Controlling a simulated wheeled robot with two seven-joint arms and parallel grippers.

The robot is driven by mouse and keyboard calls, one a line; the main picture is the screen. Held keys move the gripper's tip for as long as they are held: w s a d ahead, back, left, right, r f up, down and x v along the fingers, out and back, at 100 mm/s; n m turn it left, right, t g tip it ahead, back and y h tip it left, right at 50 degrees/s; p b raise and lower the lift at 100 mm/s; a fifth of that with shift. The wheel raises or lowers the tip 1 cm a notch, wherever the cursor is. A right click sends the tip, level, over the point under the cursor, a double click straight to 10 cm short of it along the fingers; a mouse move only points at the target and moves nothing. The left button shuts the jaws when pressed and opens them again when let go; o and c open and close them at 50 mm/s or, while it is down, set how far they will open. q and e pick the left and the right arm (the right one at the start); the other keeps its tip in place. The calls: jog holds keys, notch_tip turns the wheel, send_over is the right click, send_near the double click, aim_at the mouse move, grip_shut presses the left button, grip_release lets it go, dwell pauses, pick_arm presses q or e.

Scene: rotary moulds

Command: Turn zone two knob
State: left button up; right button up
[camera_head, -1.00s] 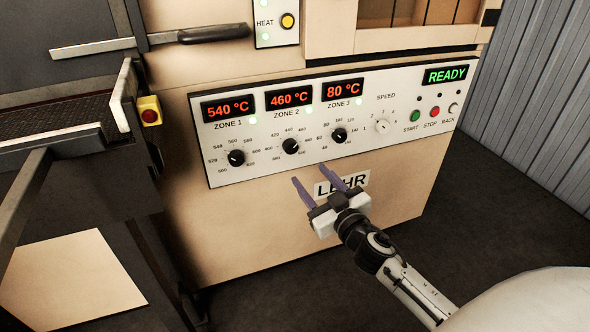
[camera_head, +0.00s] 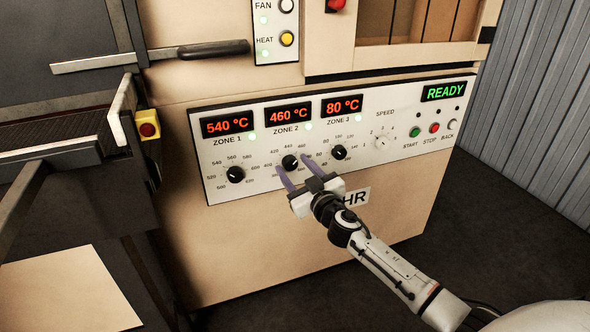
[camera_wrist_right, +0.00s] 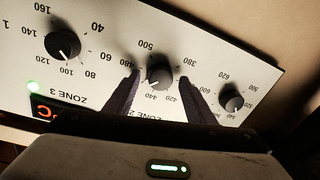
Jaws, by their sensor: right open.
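In the right wrist view the knob (camera_wrist_right: 160,76) lies between the open fingertips (camera_wrist_right: 160,80), the picture upside down. A gap shows between knob and fingers there; whether either touches the panel I cannot tell. My left gripper is not in view.
The zone one knob (camera_head: 236,174) and zone three knob (camera_head: 339,152) sit close on either side. A speed dial (camera_head: 383,143), start (camera_head: 415,132) and stop (camera_head: 434,128) buttons are farther right. A red button on a yellow box (camera_head: 149,130) is at left.

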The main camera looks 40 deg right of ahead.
jog(key=c, duration=1)
jog(key=shift+c, duration=0.2)
